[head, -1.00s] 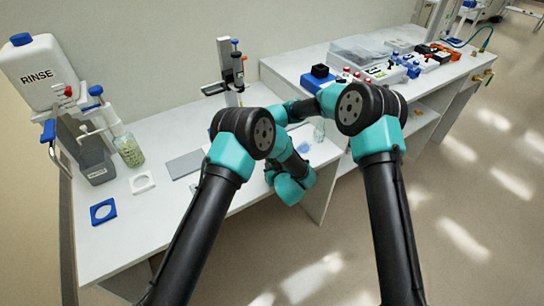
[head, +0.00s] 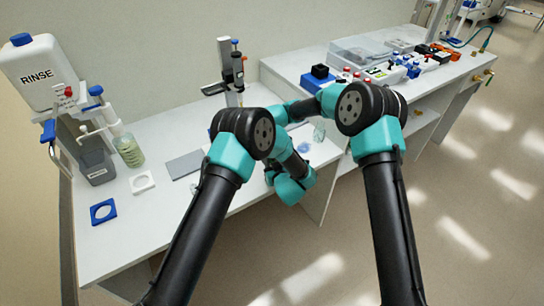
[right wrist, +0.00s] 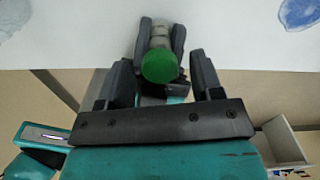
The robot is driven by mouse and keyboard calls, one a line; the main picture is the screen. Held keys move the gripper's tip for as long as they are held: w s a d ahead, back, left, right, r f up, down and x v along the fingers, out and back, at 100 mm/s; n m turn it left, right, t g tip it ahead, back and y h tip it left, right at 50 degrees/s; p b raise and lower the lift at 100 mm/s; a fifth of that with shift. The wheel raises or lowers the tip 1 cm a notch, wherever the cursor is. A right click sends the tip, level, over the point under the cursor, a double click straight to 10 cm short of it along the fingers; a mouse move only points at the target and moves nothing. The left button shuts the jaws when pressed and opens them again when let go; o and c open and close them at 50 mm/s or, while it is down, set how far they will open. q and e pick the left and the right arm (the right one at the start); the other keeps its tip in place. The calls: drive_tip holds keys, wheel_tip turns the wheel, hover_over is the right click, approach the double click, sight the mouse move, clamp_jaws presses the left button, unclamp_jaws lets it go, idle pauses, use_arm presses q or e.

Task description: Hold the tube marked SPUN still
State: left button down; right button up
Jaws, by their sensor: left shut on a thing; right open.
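In the right wrist view a tube with a round green cap (right wrist: 160,66) points its cap toward the camera; its pale body shows behind. The dark jaws of my left gripper (right wrist: 161,40) are shut on the body from both sides. My right gripper (right wrist: 163,76) is open, one finger on each side of the cap, with gaps to it. No SPUN mark can be read from here. In the head view my arms hide the tube and both sets of fingertips.
A white bench (head: 140,240) carries a RINSE bottle (head: 38,72), a wash bottle (head: 128,150), a blue square holder (head: 103,211), a grey pad (head: 185,164) and an upright stand (head: 231,72). A second bench at right holds a clear box (head: 355,53) and several small devices.

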drive_tip(key=shift+r, duration=2.25)
use_arm(q)
drive_tip(key=c, duration=0.8)
unclamp_jaws()
drive_tip(key=shift+s, duration=0.1)
drive_tip(key=v, duration=1.7)
drive_tip(key=shift+d, duration=0.1)
